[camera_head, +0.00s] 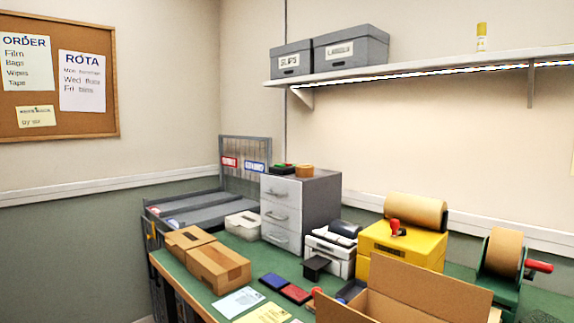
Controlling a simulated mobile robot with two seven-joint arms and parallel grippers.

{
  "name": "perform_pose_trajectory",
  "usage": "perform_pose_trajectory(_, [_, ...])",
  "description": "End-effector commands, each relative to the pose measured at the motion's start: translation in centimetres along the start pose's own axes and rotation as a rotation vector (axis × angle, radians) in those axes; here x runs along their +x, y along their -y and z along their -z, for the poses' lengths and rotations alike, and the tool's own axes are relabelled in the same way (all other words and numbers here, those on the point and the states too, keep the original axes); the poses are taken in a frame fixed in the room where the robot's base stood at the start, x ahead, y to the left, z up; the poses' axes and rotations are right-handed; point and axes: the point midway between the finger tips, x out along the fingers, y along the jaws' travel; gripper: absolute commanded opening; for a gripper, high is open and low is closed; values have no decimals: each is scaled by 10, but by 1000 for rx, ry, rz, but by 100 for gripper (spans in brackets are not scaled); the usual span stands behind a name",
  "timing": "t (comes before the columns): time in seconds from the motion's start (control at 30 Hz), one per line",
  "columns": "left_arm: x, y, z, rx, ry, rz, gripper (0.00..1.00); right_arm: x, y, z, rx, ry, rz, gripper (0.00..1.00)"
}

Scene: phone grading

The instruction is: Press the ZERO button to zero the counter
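I cannot make out a counter or a button marked ZERO in the head view. A yellow box (402,243) on the green bench has a small red knob-like piece (394,228) on top; no label on it is legible. A white machine (330,252) with a dark roll stands left of it; any buttons on it are too small to tell. Neither of my grippers is in view.
The green bench (208,294) holds cardboard boxes (219,267), a grey drawer unit (318,192), blue and red pads, paper sheets and an open carton (425,292) at the front. A tape reel (502,252) stands right. A shelf (440,66) runs above.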

Motion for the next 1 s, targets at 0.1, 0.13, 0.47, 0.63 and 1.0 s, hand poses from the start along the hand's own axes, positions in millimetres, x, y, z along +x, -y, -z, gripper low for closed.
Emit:
perform_pose_trajectory(0.1, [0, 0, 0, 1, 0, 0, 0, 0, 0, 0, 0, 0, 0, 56])
perform_pose_trajectory(0.13, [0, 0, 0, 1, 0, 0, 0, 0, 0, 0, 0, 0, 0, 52])
perform_pose_trajectory(0.47, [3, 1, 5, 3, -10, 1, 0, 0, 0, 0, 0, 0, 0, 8])
perform_pose_trajectory(0.63, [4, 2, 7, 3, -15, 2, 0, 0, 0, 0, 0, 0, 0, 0])
perform_pose_trajectory(1.0, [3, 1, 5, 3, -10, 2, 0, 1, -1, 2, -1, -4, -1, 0])
